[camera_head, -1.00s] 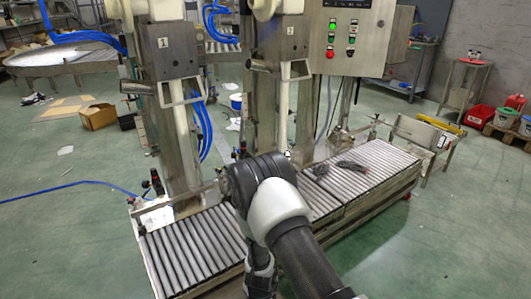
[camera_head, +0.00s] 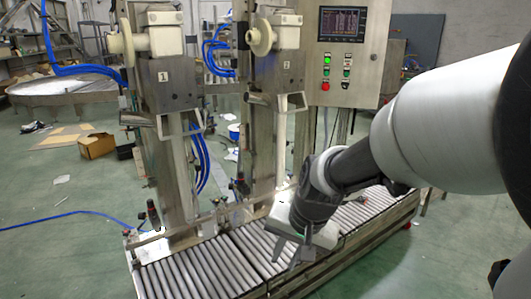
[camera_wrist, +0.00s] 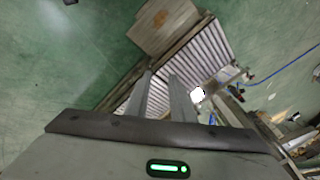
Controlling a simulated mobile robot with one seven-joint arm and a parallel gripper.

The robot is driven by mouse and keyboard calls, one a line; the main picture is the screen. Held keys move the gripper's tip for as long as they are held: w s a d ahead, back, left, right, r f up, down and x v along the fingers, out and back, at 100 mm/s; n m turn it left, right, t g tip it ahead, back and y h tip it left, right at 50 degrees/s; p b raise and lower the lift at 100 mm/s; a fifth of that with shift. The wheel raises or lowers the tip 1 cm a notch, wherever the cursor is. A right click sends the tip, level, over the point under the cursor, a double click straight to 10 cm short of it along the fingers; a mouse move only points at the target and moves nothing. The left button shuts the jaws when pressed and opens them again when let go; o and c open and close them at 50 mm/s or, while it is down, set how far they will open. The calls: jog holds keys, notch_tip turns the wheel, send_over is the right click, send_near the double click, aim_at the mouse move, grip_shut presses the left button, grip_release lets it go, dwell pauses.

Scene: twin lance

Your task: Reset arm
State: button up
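My arm reaches in from the right edge of the head view. My gripper (camera_head: 288,256) hangs over the middle of the roller conveyor (camera_head: 205,266), pointing downward. In the wrist view my gripper (camera_wrist: 160,80) shows two grey fingers with a clear gap between them and nothing held. The conveyor rollers (camera_wrist: 203,55) lie beyond the fingers. How high the fingertips are above the rollers is hard to tell.
Two filling columns, marked 1 (camera_head: 165,95) and 2 (camera_head: 285,75), stand behind the conveyor. A control cabinet (camera_head: 345,55) is at the back right, near my arm. A cardboard box (camera_head: 97,146) and blue hose (camera_head: 60,217) lie on the green floor at left.

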jog(key=s+d+r+n+t+h, duration=0.1)
jog(key=s+d+r+n, duration=0.1)
jog(key=s+d+r, duration=0.4)
jog(key=s+d+r+n+t+h, duration=0.1)
jog(key=s+d+r+n, duration=0.1)
jog(key=s+d+r, duration=0.45)
jog(key=s+a+r+p, duration=0.1)
jog(key=r+p, duration=0.9)
jog(key=p, duration=0.1)
jog(key=a+r+p, duration=0.2)
jog(key=r+p, duration=0.8)
jog(key=p, duration=0.1)
jog(key=shift+s+r, duration=0.15)
jog(key=shift+s, duration=0.25)
